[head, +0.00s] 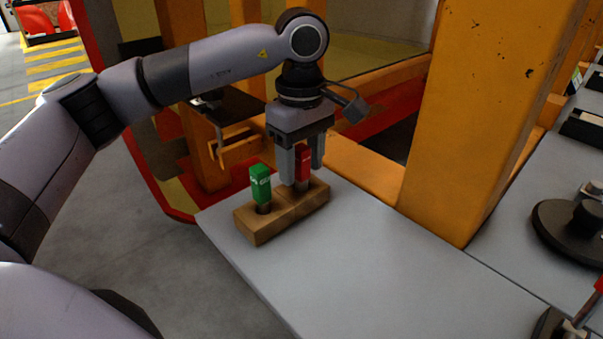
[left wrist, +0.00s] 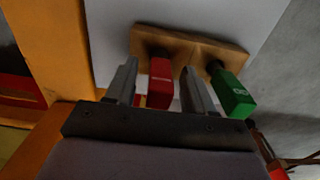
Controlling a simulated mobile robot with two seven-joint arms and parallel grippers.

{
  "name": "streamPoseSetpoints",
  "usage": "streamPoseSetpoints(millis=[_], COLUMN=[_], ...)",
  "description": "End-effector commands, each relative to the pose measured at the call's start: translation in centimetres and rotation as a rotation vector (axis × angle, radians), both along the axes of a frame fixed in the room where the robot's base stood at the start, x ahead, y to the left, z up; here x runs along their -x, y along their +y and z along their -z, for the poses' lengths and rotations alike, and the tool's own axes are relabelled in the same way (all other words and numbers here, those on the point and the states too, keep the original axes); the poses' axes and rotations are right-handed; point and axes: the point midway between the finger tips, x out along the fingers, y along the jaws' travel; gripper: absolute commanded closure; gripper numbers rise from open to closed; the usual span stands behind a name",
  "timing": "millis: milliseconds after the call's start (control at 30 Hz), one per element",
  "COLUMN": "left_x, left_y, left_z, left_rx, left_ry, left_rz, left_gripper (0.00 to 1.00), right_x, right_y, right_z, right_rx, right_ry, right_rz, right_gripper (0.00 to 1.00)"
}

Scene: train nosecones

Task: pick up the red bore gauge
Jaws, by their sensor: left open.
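The red bore gauge (head: 302,165) stands upright in a wooden block (head: 262,233) near the far corner of the grey table. It also shows in the left wrist view (left wrist: 160,82). My left gripper (head: 303,172) points down with its fingers on either side of the red gauge's handle. The fingers (left wrist: 158,85) are open, and in the left wrist view gaps show between them and the handle. A green gauge (head: 260,184) stands in the same block, just left of the red one, outside the fingers; it also shows in the left wrist view (left wrist: 231,93). My right gripper is not in view.
An orange post (head: 490,120) rises just right of the grey table (head: 370,265). Orange frame beams (head: 360,170) stand behind the block. A dark round base (head: 570,230) sits on another surface at the right. The table's front middle is clear.

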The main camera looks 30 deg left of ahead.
Motion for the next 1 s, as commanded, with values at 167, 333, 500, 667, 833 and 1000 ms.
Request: streamPoseSetpoints(millis=[167,333,500,667,833,1000], left_x=[0.0,0.0,0.0,0.0,-0.1,-0.1], left_y=[0.0,0.0,0.0,0.0,-0.1,-0.1], left_z=[0.0,0.0,-0.1,-0.2,-1.4,-4.1], left_rx=[0.0,0.0,0.001,0.001,0.0,0.002], left_ry=[-0.001,-0.001,-0.002,-0.002,-0.004,-0.007], left_rz=[0.0,0.0,0.0,0.0,0.0,0.0], left_gripper=[0.47,1.0,1.0,1.0,1.0,1.0], right_x=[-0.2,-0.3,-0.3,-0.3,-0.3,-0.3], right_y=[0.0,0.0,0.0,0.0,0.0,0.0], right_z=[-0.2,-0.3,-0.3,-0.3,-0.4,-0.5], right_rx=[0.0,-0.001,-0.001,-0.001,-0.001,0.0], right_ry=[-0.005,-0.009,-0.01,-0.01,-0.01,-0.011], right_rz=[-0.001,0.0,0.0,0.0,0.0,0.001], right_gripper=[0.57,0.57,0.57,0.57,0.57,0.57])
